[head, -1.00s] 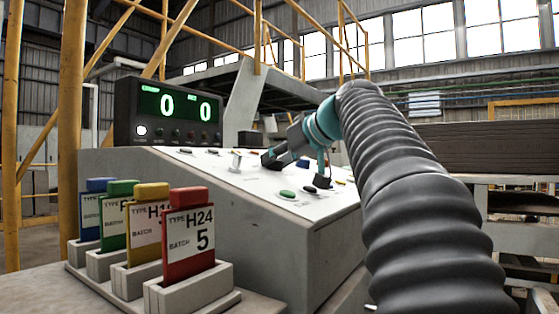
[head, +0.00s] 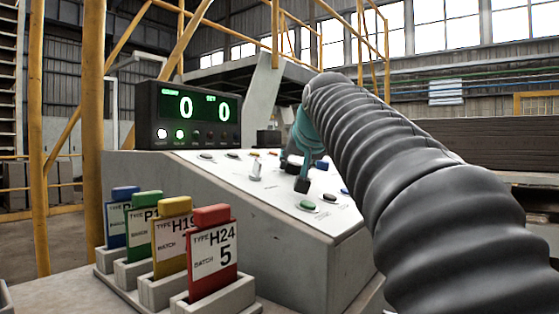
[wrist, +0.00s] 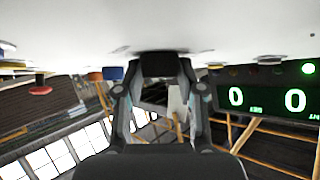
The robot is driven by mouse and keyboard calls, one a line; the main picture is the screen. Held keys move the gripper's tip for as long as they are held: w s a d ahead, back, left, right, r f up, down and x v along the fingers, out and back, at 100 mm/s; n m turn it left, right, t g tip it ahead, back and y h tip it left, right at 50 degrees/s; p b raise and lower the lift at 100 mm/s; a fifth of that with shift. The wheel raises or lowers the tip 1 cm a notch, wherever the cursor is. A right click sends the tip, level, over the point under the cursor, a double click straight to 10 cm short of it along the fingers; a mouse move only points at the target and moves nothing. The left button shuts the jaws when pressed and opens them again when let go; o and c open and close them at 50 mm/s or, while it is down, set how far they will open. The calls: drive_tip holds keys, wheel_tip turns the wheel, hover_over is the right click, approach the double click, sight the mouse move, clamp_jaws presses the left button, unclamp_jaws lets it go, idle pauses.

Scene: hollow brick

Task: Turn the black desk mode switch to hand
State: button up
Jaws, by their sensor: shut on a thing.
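The sloped white desk panel (head: 225,170) carries buttons and switches. My gripper (head: 296,174) is down at the panel's middle, partly behind my own arm. In the wrist view, which is upside down, my gripper (wrist: 160,75) is shut on a black block-shaped knob (wrist: 158,64), one finger on each side, close against the white panel. It appears to be the black mode switch; its label and pointing direction cannot be read.
A black display (head: 190,113) shows two green zeros, with a row of lamps below. Coloured batch cards, including a red one (head: 212,255), stand in front of the desk. Yellow railings rise behind.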

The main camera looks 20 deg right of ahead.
idle(0.3)
drive_tip(key=o, duration=1.1)
drive_tip(key=shift+o, duration=0.2)
drive_tip(key=v, duration=1.2)
